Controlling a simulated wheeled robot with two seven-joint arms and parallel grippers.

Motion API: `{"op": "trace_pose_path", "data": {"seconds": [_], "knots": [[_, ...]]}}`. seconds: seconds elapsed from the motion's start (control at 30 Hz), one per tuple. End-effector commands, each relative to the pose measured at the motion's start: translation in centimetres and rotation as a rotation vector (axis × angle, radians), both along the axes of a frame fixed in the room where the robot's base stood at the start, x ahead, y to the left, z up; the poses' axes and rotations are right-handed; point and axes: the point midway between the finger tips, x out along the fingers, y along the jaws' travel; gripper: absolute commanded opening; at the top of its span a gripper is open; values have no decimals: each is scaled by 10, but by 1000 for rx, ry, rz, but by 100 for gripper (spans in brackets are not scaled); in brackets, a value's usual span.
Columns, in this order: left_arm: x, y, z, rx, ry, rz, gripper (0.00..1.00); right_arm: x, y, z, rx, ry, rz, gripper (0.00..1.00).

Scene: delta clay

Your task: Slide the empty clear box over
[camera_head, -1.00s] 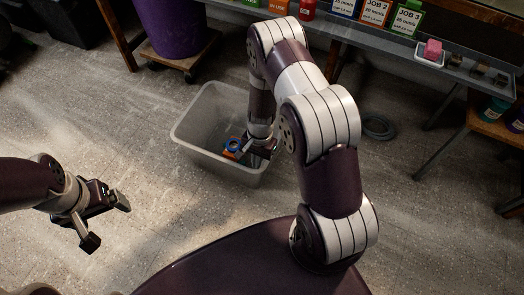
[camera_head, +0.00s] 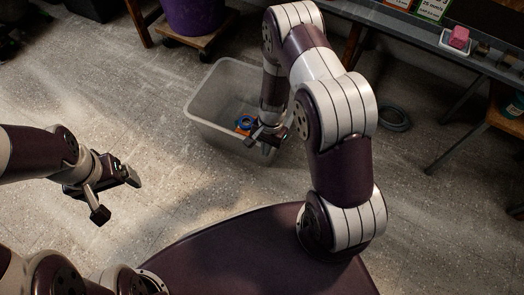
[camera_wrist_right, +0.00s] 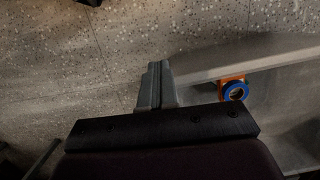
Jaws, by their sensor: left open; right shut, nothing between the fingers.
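A clear, see-through box (camera_head: 212,112) stands on the floor in the head view, ahead of my base. It is not empty: a blue ring and an orange piece (camera_head: 244,124) lie in it. Its wall also shows in the right wrist view (camera_wrist_right: 215,66). My right gripper (camera_head: 268,142) is shut and empty at the box's near right wall; its fingertips show in the right wrist view (camera_wrist_right: 157,82) beside the rim. I cannot tell whether they touch the box. My left gripper (camera_head: 118,198) is open and empty over bare floor, left of the box.
A purple bin (camera_head: 193,15) on a wheeled dolly (camera_head: 190,42) stands behind the box. A bench (camera_head: 465,65) with a pink block (camera_head: 459,37) in a white tray is at the right. A dark coil (camera_head: 394,118) lies on the floor right of my right arm. Floor left of the box is clear.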

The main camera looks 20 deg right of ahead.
Motion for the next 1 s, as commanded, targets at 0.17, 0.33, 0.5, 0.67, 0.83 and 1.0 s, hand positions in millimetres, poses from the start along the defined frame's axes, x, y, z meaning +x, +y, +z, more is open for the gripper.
{"op": "trace_pose_path", "data": {"seconds": [0.17,0.33,0.5,0.67,0.83,1.0], "knots": [[0,0,32,0,-1,0,90,34,-44,6,-1,-6,-6,0],[0,0,26,0,0,0,90,66,-84,-1,-3,-8,-4,0],[0,0,25,0,0,0,90,82,-106,1,-3,-3,-1,0],[0,0,25,0,0,0,90,81,-105,1,-3,-3,-1,0],[0,0,25,0,0,0,90,81,-104,1,-2,-2,-1,0],[0,0,25,0,0,0,90,81,-104,1,-2,-2,-1,0]]}}
